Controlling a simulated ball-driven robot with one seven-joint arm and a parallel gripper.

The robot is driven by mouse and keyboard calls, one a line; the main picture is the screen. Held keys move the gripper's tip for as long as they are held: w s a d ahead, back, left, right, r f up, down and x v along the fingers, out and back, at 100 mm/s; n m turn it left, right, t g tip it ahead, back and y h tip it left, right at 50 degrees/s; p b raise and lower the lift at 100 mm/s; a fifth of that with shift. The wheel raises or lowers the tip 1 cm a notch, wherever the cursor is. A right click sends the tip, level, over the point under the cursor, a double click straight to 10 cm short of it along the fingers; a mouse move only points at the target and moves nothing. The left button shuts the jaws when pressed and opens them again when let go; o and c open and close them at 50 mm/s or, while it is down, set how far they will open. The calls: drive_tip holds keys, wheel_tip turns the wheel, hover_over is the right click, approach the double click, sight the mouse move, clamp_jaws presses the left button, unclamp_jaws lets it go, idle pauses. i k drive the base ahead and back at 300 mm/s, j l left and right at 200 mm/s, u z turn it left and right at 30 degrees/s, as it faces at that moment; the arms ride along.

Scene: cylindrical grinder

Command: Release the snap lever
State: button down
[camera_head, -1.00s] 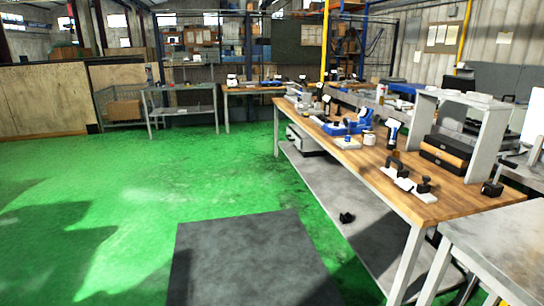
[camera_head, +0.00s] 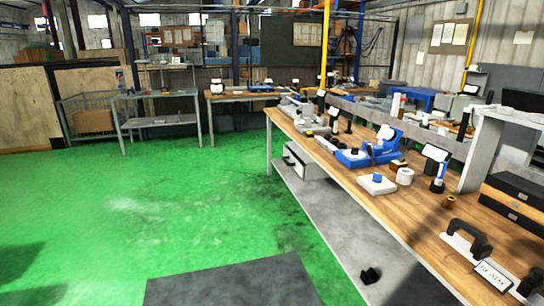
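No part is clearly recognizable as the snap lever. A black arched handle (camera_head: 468,238) on a white base stands at the near right of the wooden workbench (camera_head: 400,212). A small sign reading "READY" (camera_head: 493,276) is in front of it. Farther along the bench is a blue device (camera_head: 378,150) with black parts and a pale display. A white block (camera_head: 376,184) with a blue knob lies in front of it. Details are too small to tell a lever's position. My gripper is not in view.
Black boxes (camera_head: 517,203) stand under a white frame (camera_head: 482,152) at the right. A dark floor mat (camera_head: 230,283) lies at the bottom. Green floor (camera_head: 150,205) left of the bench is clear.

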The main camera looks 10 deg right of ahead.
sight(368, 147)
drive_tip(key=i, duration=2.8)
drive_tip(key=z, duration=0.4)
